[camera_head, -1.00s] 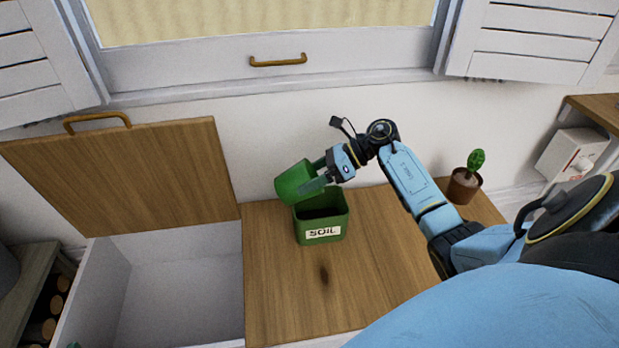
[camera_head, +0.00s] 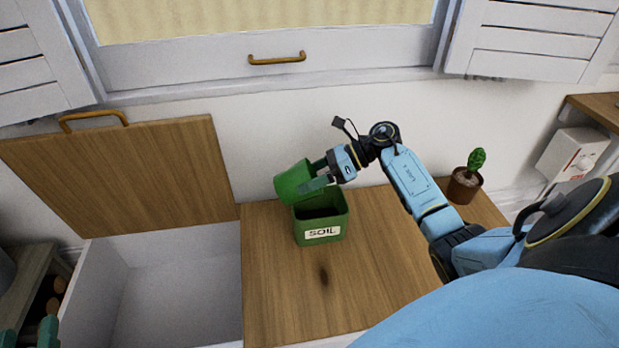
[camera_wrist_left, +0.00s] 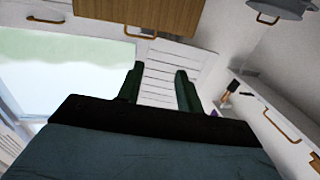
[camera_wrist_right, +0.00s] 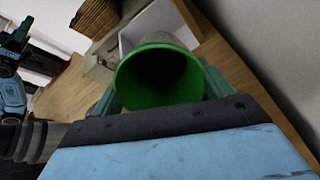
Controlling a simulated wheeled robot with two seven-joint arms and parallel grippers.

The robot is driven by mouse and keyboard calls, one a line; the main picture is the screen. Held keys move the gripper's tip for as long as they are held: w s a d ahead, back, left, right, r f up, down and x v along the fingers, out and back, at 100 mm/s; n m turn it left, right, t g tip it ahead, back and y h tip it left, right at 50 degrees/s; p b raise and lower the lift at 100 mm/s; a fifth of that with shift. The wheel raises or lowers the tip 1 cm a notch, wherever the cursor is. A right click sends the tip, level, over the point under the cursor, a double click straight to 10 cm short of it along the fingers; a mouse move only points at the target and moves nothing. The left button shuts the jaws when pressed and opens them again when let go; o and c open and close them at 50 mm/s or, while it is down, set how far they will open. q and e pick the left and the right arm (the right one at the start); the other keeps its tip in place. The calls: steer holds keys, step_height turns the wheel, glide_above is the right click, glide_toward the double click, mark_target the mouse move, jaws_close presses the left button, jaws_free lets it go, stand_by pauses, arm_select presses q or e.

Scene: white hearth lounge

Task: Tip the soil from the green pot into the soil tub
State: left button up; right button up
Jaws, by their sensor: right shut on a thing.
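The green pot (camera_head: 291,181) is held above the left back edge of the soil tub, and looks tilted. My right gripper (camera_head: 318,176) is shut on it. In the right wrist view the green pot (camera_wrist_right: 158,80) shows its open mouth; its inside is dark, so I cannot tell how much soil it holds. The green soil tub (camera_head: 320,233), labelled SOIL, stands upright on the wooden top; its inside is dark. My left gripper (camera_head: 30,334) is at the bottom left corner, away from both; in the left wrist view its fingers (camera_wrist_left: 158,88) are apart and empty.
The wooden bench top (camera_head: 285,300) is clear in front of the tub. Left of it is an open white compartment (camera_head: 180,300) with its wooden lid (camera_head: 130,175) raised. A potted cactus (camera_head: 465,184) stands at the right, behind my right arm. The wall is close behind.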

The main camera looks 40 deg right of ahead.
steer(key=shift+f+b, duration=0.1)
steer(key=shift+b, duration=0.3)
steer(key=shift+d+y+b, duration=0.1)
steer(key=shift+y+b, duration=0.2)
steer(key=shift+b, duration=0.05)
steer(key=shift+s+d+f+t+y+b, duration=0.1)
steer(key=shift+f+t+y+b, duration=0.25)
steer(key=shift+b, duration=0.55)
steer(key=shift+d+y+b, duration=0.1)
steer(key=shift+y+b, duration=0.15)
steer(key=shift+b, duration=0.35)
arm_select(q)
steer(key=s+r+t+h, duration=0.2)
steer(key=s+r+t, duration=0.2)
steer(key=r+t, duration=0.4)
steer(key=shift+r+t+h, duration=0.4)
steer(key=shift+r, duration=0.25)
